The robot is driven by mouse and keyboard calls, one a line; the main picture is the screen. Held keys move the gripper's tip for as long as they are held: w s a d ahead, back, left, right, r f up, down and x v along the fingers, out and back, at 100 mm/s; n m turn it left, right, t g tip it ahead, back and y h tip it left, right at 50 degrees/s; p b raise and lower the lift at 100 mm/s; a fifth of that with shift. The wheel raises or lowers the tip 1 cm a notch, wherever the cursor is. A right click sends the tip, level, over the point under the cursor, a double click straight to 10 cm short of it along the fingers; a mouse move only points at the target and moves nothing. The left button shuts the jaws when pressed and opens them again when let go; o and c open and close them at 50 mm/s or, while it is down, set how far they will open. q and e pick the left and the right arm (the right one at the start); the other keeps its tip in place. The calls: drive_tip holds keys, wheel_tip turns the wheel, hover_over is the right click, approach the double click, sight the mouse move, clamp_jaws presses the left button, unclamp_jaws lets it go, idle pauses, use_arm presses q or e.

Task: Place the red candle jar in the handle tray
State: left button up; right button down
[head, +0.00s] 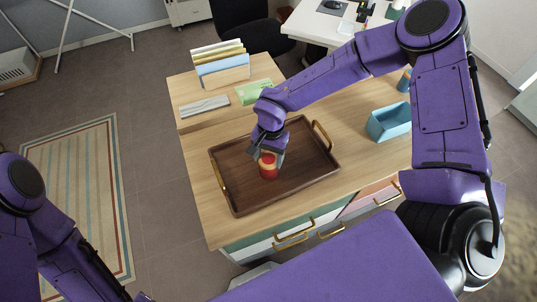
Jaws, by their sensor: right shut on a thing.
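The red candle jar (268,168) is upright in the head view, with a pale band near its top. It is over the dark wooden handle tray (310,165), near the tray's middle. I cannot tell whether its base touches the tray floor. My right gripper (267,154) reaches down from above and is shut on the jar. The tray has brass handles at its left and right ends and lies on the wooden desk. My left arm shows at the lower left, but its gripper is not in view.
A blue open bin (388,122) stands on the desk right of the tray. A file holder (222,68), a green packet (254,92) and a grey flat item (204,106) lie behind it. The tray around the jar is clear. A striped rug (75,190) lies at the left.

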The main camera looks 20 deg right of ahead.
drive_tip(key=shift+f, duration=0.1)
drive_tip(key=shift+c, duration=1)
unclamp_jaws()
wheel_tip(320, 180, up, 12)
drive_tip(key=w+d+b, duration=0.1)
drive_tip(key=shift+d, duration=0.15)
